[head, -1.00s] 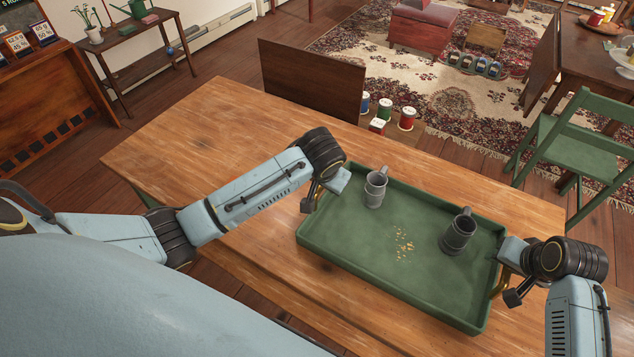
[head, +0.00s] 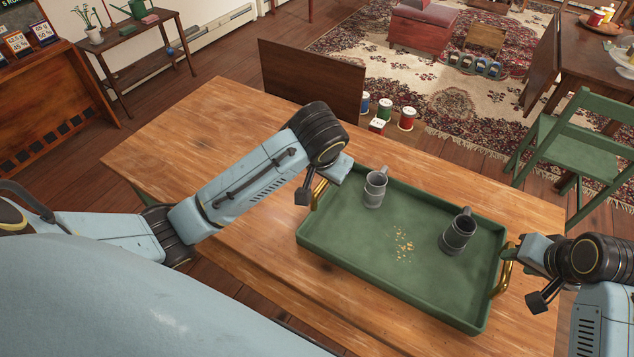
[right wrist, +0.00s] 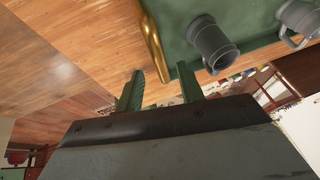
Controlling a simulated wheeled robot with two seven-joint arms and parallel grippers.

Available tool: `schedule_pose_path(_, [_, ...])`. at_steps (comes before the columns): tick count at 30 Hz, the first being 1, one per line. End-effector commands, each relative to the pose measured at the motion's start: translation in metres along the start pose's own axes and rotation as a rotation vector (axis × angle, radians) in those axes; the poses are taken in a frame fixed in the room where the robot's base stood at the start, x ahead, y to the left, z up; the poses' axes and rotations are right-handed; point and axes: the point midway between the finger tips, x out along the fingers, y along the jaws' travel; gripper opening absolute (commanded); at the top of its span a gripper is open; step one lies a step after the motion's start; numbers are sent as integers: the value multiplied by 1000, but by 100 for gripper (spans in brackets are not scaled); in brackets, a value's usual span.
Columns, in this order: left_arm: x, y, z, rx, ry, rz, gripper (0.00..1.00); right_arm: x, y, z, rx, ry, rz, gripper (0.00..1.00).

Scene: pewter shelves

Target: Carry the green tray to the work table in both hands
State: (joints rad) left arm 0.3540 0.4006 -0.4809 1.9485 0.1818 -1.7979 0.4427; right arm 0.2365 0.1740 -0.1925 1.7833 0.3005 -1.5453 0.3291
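The green tray (head: 375,255) lies flat on the wooden table (head: 215,140). Two grey mugs stand upright on it, one near the far left corner (head: 375,187) and one at the right (head: 459,231). The brass left handle (head: 319,193) lies between the spread fingers of my left gripper (head: 324,184), which looks open. My right gripper (head: 530,274) is open just right of the brass right handle (head: 504,277).
Crumbs (head: 403,245) lie on the tray floor. The left half of the table is bare.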

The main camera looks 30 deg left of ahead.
Motion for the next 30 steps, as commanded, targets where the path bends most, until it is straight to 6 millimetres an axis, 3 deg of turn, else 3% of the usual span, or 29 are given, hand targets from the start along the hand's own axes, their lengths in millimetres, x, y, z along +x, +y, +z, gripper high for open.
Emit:
schedule_pose_path(3, [0,0,0,0,0,0,42,-24,0,-1,-2,4,2,38])
schedule_pose_path(10, [0,0,0,0,0,0,42,-51,0,0,-1,1,1,38])
schedule_pose_path(30, [0,0,0,0,0,0,42,-55,0,0,0,0,1,38])
